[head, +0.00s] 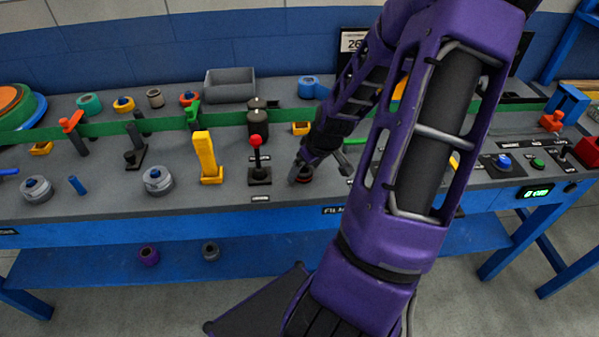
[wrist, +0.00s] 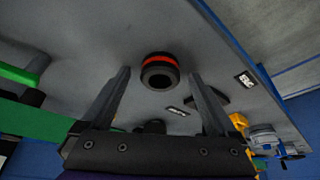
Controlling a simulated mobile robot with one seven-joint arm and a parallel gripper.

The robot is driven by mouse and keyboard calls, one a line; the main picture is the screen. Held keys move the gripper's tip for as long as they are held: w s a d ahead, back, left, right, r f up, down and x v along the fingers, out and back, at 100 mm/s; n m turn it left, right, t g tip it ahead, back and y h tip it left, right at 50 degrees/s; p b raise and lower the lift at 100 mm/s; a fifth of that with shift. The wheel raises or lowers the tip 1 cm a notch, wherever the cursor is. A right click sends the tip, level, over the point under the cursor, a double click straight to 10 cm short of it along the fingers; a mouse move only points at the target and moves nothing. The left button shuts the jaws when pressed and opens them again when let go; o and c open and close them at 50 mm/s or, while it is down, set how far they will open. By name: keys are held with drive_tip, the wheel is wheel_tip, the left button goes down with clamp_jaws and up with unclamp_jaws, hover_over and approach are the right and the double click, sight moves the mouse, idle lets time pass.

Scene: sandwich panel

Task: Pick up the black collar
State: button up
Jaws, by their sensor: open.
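The black collar (wrist: 160,82) is a short dark ring with a red-orange band and an open bore, seen in the wrist view on the grey bench top. In the head view the collar (head: 305,177) is a small dark shape, partly hidden by my gripper. My gripper (head: 296,166) is low over the bench at the collar. In the wrist view my gripper (wrist: 160,75) has its two fingers wide apart, with the collar framed between their tips. Nothing is held. I cannot tell whether the fingertips reach down around the collar.
A black lever with a red knob (head: 256,160) stands just left of my gripper. A yellow upright block (head: 208,158) is farther left. A green strip (head: 100,127) runs along the bench behind. A grey bin (head: 230,85) stands at the back. Bare bench lies near the front edge.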

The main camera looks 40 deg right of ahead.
clamp_jaws()
wheel_tip(320, 180, up, 10)
drive_tip(key=p, duration=0.2)
idle(0.7)
